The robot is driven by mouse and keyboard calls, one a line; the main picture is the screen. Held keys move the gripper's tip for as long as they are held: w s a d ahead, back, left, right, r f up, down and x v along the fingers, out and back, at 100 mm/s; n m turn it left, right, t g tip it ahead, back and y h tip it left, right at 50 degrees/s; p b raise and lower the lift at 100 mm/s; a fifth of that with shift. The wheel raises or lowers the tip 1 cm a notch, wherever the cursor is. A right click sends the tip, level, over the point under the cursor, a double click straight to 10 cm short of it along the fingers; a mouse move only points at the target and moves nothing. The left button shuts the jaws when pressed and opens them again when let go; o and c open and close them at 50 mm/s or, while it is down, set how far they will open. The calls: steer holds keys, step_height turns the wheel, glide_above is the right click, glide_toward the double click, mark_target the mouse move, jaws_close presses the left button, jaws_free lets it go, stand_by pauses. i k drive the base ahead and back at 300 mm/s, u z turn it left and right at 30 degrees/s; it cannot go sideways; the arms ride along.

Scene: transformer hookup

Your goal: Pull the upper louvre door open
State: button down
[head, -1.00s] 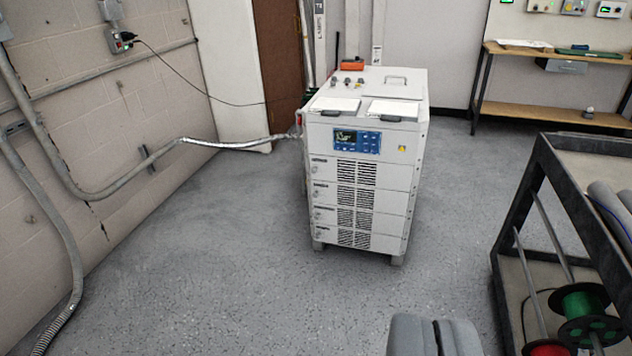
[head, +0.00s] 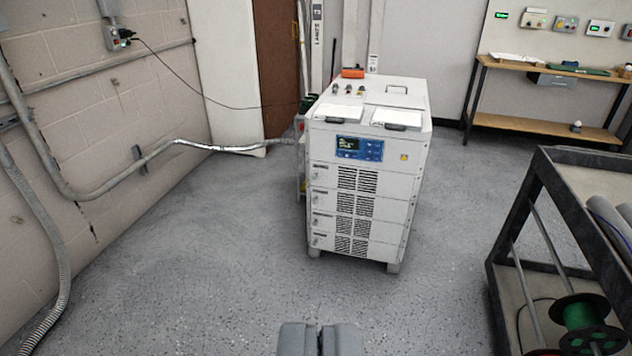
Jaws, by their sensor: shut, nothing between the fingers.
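A white cabinet (head: 365,175) stands on the floor ahead, a little right of centre. Its front has a blue display panel (head: 359,148) at the top and several stacked louvre doors below. The upper louvre door (head: 358,178) is the one just under the panel and looks closed, flush with the front. It has black slats in the middle and a small knob or latch at its left. My gripper (head: 320,326) shows at the bottom edge, grey, fingers together and empty. It is well short of the cabinet and touches nothing.
A dark cart (head: 560,170) with cable spools, one of them green (head: 580,312), stands close on the right. A conduit (head: 110,185) runs from the left wall to the cabinet's left side. A wooden bench (head: 545,125) stands behind at right. The floor before the cabinet is clear.

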mark_target(374, 182)
steer(key=u, duration=0.05)
steer(key=i, duration=1)
steer(key=z, duration=0.05)
